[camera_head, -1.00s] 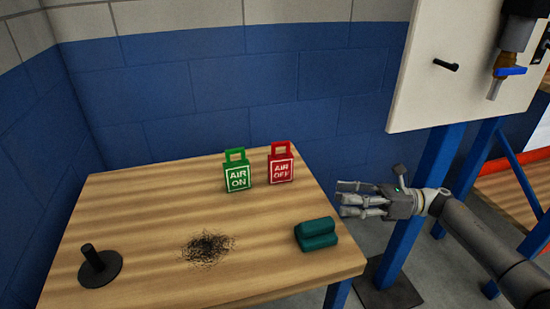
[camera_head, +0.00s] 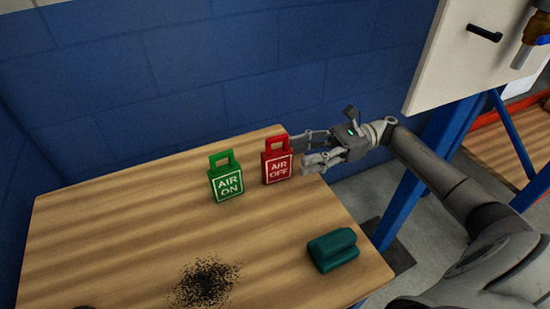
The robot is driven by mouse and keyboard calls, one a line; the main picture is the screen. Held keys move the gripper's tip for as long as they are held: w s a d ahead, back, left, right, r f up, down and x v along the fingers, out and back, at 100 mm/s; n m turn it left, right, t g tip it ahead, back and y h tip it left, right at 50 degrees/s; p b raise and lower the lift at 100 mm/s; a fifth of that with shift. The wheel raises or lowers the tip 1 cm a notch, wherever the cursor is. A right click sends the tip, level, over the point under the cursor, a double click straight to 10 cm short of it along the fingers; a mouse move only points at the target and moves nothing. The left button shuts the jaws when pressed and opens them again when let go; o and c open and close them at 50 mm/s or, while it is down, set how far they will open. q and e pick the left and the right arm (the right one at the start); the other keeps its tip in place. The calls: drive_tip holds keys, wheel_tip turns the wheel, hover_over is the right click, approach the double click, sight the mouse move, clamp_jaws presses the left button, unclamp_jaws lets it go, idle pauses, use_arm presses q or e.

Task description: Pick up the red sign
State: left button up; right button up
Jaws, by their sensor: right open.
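The red sign (camera_head: 277,168), marked AIR OFF, stands upright on the wooden table near its back edge. My right gripper (camera_head: 305,152) is open at the red sign's right side, with its fingers pointing left toward it. One finger is near the sign's upper right edge and the other is lower and closer to the camera. I cannot tell whether a finger touches the sign. My left gripper is not in view.
A green AIR ON sign (camera_head: 226,184) stands close on the red sign's left. A dark green block (camera_head: 333,251) lies near the right edge of the wooden table (camera_head: 120,215). Black shavings (camera_head: 205,283) lie at the front. A white panel (camera_head: 450,60) stands at right.

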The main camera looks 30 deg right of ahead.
sight(281, 157)
drive_tip(key=shift+w+a, duration=0.2)
drive_tip(key=shift+a, duration=0.55)
drive_tip(key=a, duration=0.2)
drive_tip(key=w+a+p, duration=0.1)
drive_tip(key=a, duration=0.1)
drive_tip(key=shift+r, duration=0.25)
drive_tip(key=shift+a+f, duration=0.1)
drive_tip(key=shift+a, duration=0.4)
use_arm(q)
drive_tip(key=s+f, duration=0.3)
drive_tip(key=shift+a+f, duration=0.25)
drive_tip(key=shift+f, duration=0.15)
use_arm(e)
clamp_jaws()
